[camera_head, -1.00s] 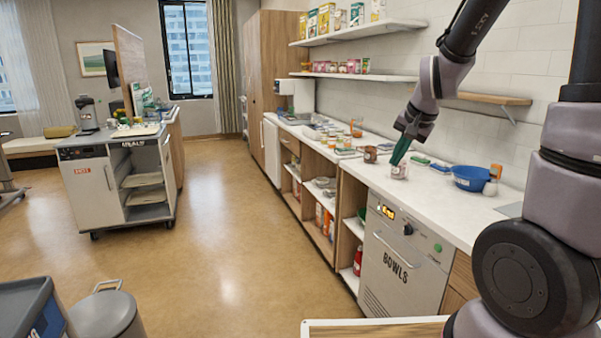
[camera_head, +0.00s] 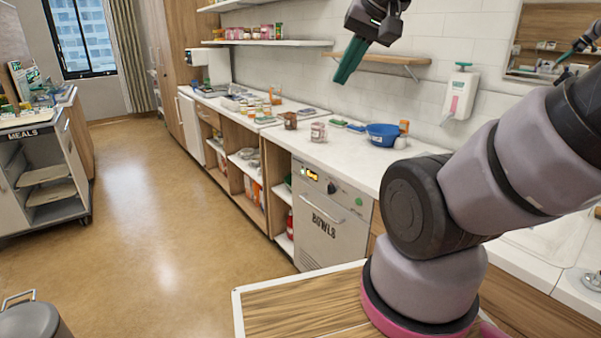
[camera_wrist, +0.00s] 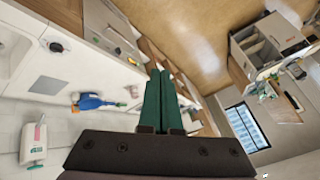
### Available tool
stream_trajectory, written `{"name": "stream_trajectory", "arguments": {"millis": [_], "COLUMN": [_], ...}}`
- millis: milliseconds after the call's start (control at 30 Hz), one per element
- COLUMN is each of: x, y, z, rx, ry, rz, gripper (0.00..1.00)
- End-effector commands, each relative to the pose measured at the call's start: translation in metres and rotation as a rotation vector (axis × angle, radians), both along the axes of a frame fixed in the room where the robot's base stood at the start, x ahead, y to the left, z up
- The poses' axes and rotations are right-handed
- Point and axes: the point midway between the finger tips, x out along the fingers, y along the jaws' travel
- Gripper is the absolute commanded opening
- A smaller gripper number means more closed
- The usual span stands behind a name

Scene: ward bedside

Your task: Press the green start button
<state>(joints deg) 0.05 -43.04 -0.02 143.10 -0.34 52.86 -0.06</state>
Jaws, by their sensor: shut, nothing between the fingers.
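The green start button (camera_head: 358,201) is a small round button at the upper right of the front panel of the appliance marked BOWLS (camera_head: 322,225). A dark knob (camera_head: 331,188) and a lit display (camera_head: 312,175) are to its left. My gripper (camera_head: 341,75) has dark green fingers pointing down and left, in the air near the wall shelf in the picture. It is well apart from the button. In the wrist view the fingers (camera_wrist: 160,78) are together and empty.
The white counter (camera_head: 360,162) holds a blue bowl (camera_head: 383,135), jars and small items. A wooden wall shelf (camera_head: 372,58) and a soap dispenser (camera_head: 461,95) are behind. The MEALS cart (camera_head: 45,180) stands left. The floor (camera_head: 165,220) between is open.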

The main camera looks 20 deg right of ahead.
Motion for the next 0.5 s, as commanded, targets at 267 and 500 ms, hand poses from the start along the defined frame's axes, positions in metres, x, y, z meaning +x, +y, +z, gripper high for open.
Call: {"name": "stream_trajectory", "arguments": {"millis": [267, 500], "x": [0.0004, 0.0058], "y": [0.0, -0.0043], "z": [0.0002, -0.0058], "rx": [0.001, -0.033], "ry": [0.0, 0.022], "rz": [0.0, 0.014], "gripper": [0.0, 0.0]}}
